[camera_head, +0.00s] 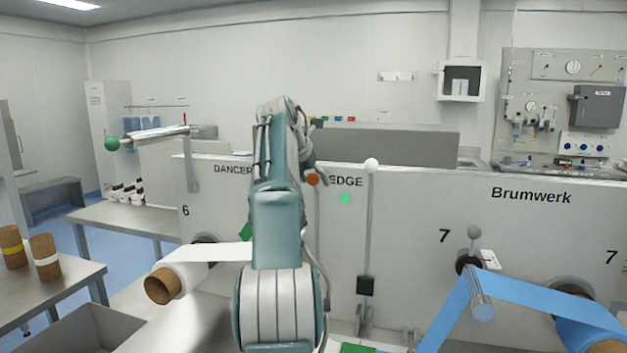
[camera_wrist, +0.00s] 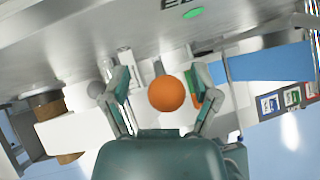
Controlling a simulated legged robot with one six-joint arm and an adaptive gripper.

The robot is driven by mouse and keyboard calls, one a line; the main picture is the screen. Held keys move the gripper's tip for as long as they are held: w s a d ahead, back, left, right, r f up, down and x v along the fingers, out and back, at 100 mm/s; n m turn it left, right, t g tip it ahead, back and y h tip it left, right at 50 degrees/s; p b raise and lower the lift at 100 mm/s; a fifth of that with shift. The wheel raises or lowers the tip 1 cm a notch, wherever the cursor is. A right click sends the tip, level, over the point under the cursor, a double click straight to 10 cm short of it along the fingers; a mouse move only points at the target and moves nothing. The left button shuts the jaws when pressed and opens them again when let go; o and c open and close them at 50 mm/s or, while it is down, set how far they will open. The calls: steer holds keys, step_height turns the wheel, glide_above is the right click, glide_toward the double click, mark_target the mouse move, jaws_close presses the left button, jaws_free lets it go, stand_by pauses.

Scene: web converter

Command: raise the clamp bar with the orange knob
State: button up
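The orange knob (camera_head: 313,179) sits on the upper end of a thin upright bar (camera_head: 317,222) in front of the machine panel, just left of the word EDGE. My arm hides part of the bar's surroundings. In the wrist view the orange knob (camera_wrist: 166,93) is a round ball between the two fingers of my gripper (camera_wrist: 162,78). The fingers stand apart, with a visible gap on each side of the knob. In the head view my gripper (camera_head: 308,160) is partly hidden behind my arm, close by the knob.
A white-knobbed lever (camera_head: 371,166) stands to the right. A green-knobbed roller bar (camera_head: 112,144) is at left. A white web roll (camera_head: 195,268) lies left of my arm; a blue web (camera_head: 520,292) runs at lower right. A steel table (camera_head: 50,287) stands at left.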

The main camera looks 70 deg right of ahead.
steer(key=w+a+r, duration=0.1)
steer(key=a+r, duration=0.1)
steer(key=a, duration=0.5)
steer(key=w+a+r, duration=0.1)
steer(key=w+a, duration=0.1)
steer(key=a, duration=0.5)
steer(key=shift+w+a+r, duration=0.25)
steer(key=shift+a+r, duration=0.1)
steer(key=shift+a, duration=0.05)
stand_by(0.4)
stand_by(0.4)
